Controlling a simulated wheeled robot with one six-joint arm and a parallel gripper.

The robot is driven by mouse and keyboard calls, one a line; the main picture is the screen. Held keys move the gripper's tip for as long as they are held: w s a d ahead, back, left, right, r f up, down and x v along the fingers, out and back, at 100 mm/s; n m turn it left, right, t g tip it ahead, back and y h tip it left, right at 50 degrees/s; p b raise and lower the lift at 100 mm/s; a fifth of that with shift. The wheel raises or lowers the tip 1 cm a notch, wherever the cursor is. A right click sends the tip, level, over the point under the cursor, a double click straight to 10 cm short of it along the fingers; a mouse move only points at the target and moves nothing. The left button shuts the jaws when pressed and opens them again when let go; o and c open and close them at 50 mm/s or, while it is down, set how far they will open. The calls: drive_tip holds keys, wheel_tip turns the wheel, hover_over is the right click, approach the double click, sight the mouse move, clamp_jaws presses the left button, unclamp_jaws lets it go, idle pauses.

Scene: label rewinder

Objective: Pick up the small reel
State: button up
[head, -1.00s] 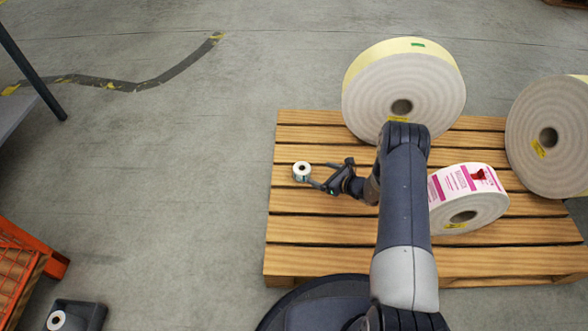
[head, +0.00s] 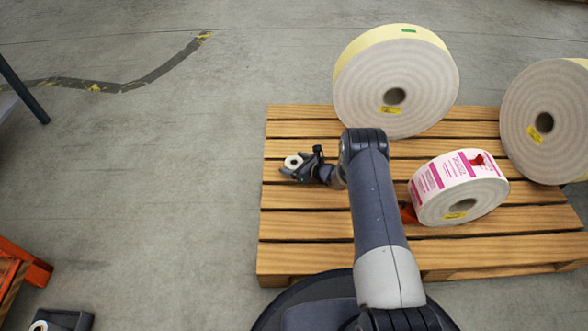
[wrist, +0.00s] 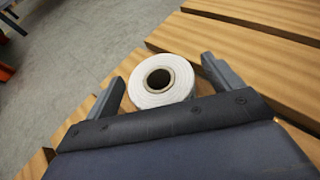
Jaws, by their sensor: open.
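The small reel (head: 293,162) is a white roll with a dark round core, on the left part of the wooden pallet (head: 330,255). My gripper (head: 294,168) is at the reel, with its fingers reaching around it from the right. In the wrist view the small reel (wrist: 161,80) sits between the two open fingers of my gripper (wrist: 164,82).
A pink-and-white label roll (head: 458,188) lies on the pallet right of my arm. Two large rolls, one at the back (head: 396,85) and one at the right (head: 545,120), stand there too. An orange frame (head: 25,262) is at lower left. The floor left of the pallet is clear.

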drive_tip(key=c, duration=1.2)
drive_tip(key=shift+o, duration=0.2)
